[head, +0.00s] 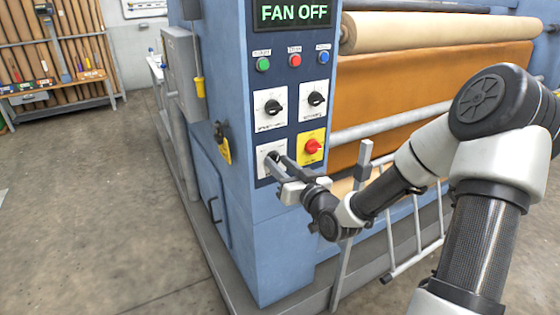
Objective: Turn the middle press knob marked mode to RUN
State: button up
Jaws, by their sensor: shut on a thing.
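The blue press cabinet (217,60) carries a control panel with several dials. Two black knobs on white plates, the left knob (273,107) and the right knob (316,98), sit side by side in the upper row. Below the left one is a third white plate (262,153), where my gripper (273,160) is shut on the lower-left knob. The fingers mostly hide that knob, its pointer and its marks. The labels are too small to read, so I cannot tell which knob is marked mode. The display (293,13) reads FAN OFF.
A red switch (313,146) on a yellow plate sits close right of my gripper. Green (263,64), red (295,60) and blue (324,57) buttons are above. A grey rail frame (404,238) stands below my arm. Open floor lies to the left.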

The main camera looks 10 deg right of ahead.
jog(key=m+p, duration=0.1)
jog(key=m, duration=0.3)
jog(key=shift+p, duration=0.4)
jog(key=shift+f+m+p, duration=0.1)
jog(key=shift+m+p, duration=0.35)
jog(key=shift+m, duration=1.05)
jog(key=o, duration=1)
